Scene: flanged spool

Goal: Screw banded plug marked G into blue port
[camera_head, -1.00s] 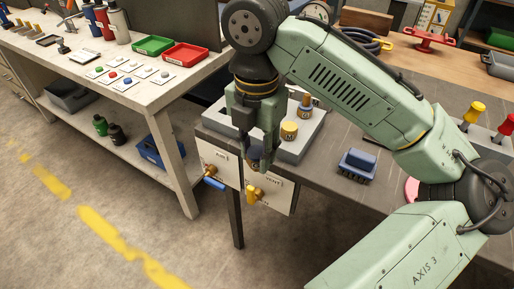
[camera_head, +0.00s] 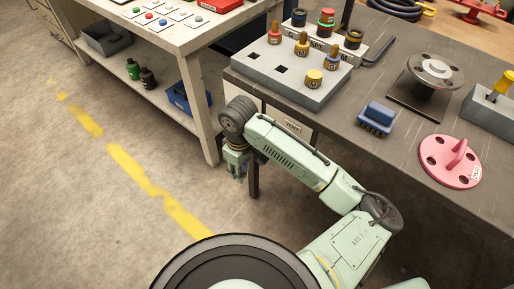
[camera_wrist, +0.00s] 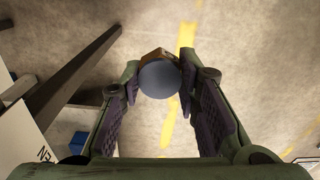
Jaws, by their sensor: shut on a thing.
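My gripper (camera_head: 237,172) hangs low in front of the workbench, over the floor, pointing down. In the wrist view its two fingers (camera_wrist: 165,88) are closed on a plug (camera_wrist: 160,78) with a round blue-grey end and a brownish edge. No letter or band can be read on it. On the bench, a grey rack (camera_head: 300,92) holds several brass-topped plugs, including a red-banded one (camera_head: 275,33), a blue-banded one (camera_head: 331,60) and a yellow one (camera_head: 314,78). A lettered block behind carries dark round fittings; one (camera_head: 299,17) looks blue-ringed, but I cannot confirm it is the blue port.
A blue brush-like block (camera_head: 376,118), a flanged spool (camera_head: 432,75) and a pink disc with a handle (camera_head: 450,162) lie on the bench. A white-topped table (camera_head: 195,30) stands at left. A bench leg is near my gripper; the floor at left is clear.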

